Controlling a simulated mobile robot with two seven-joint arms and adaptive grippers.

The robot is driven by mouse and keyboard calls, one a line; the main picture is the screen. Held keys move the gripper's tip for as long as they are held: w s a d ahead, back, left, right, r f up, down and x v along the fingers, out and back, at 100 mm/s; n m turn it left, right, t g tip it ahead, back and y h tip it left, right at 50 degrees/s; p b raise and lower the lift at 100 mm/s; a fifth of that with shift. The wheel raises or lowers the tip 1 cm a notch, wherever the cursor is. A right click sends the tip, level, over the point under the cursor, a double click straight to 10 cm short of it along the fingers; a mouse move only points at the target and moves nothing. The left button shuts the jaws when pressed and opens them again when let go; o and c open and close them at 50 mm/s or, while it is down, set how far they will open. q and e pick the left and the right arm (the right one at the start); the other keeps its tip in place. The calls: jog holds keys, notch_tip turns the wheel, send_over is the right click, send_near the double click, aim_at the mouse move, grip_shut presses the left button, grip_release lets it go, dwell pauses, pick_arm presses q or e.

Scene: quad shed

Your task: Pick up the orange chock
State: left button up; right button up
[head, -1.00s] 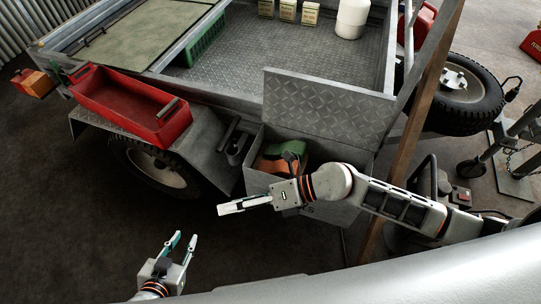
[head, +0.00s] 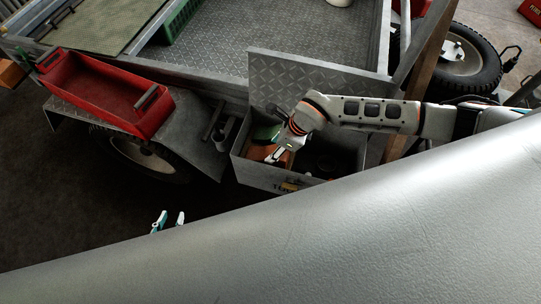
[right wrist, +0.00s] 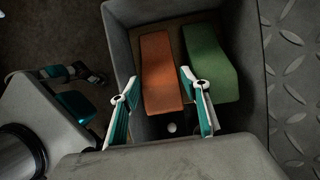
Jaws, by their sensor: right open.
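The orange chock (right wrist: 160,72) lies in the grey metal box beside the green chock (right wrist: 210,62). In the head view the orange chock (head: 259,153) is partly hidden by my right gripper (head: 277,154), and the green chock (head: 266,132) shows behind it. My right gripper is over the open box, pointing down into it. In the right wrist view its open fingers (right wrist: 158,84) stand on either side of the orange chock's near part; I cannot tell how far above it they are. My left gripper (head: 169,220) is open and empty, away from the box at lower left.
The box (head: 262,178) has a raised lid (head: 300,78) at its back and walls around the chocks. A red tray (head: 105,92) sits on the fender to the left. A wooden post (head: 411,92) stands to the right, near a spare wheel (head: 466,52).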

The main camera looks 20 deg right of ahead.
aim_at(272, 151)
jog(key=x, duration=0.3)
jog(key=shift+a+f, duration=0.1)
jog(key=shift+f, duration=0.2)
jog(key=c, duration=1)
jog(key=shift+r, duration=0.15)
